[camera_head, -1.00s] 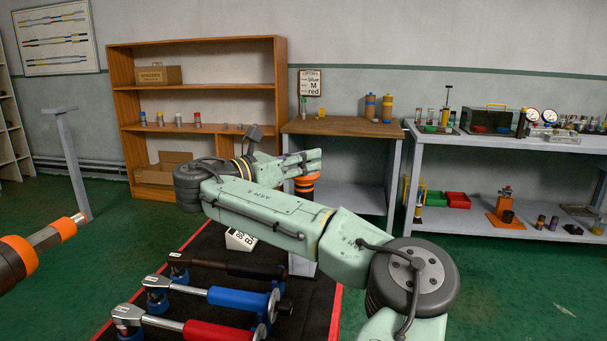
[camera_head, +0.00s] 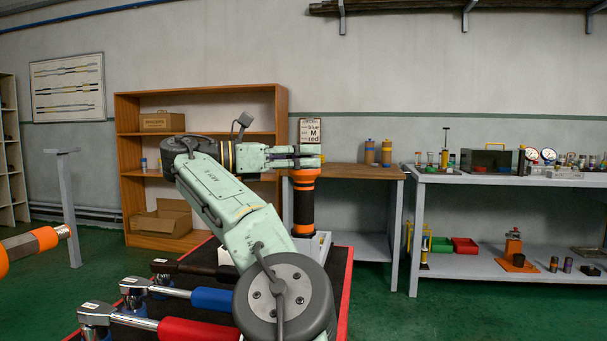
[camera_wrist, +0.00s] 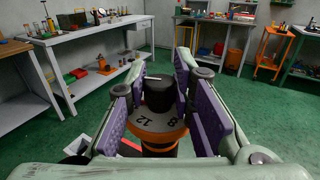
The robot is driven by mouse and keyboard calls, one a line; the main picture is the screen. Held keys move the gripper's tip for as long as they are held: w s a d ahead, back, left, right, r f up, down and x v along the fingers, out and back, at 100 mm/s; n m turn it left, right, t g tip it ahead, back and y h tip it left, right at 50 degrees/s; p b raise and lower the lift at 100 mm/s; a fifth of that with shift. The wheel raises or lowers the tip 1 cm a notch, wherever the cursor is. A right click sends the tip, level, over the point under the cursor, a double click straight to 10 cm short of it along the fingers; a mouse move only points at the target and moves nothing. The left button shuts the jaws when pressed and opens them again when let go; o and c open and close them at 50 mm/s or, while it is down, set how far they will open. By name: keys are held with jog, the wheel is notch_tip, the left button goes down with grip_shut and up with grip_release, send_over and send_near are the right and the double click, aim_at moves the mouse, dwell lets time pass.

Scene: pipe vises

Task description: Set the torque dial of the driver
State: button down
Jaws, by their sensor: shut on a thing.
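The driver (camera_head: 303,205), black with orange bands, stands upright in a light grey holder (camera_head: 322,244) on the dark mat. My gripper (camera_head: 308,155) is level at the driver's top end.
Wrenches with black, blue (camera_head: 212,298) and red (camera_head: 198,330) handles lie on the mat, left of my arm. A wooden-topped bench (camera_head: 350,171) with a sign (camera_head: 310,131) above it stands behind. An orange-banded rod end (camera_head: 40,241) shows at left.

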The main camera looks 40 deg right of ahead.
jog(key=shift+d+m+g+y+p, duration=0.1)
jog(key=shift+m+g+y+p, duration=0.2)
jog(key=shift+m+g+y, duration=0.5)
jog(key=shift+h, duration=0.3)
dwell(0.7)
jog(key=c, duration=1.4)
grip_release()
jog(key=shift+o, duration=0.2)
jog(key=v, duration=0.7)
jog(key=shift+a, duration=0.25)
jog(key=shift+w+f, duration=0.1)
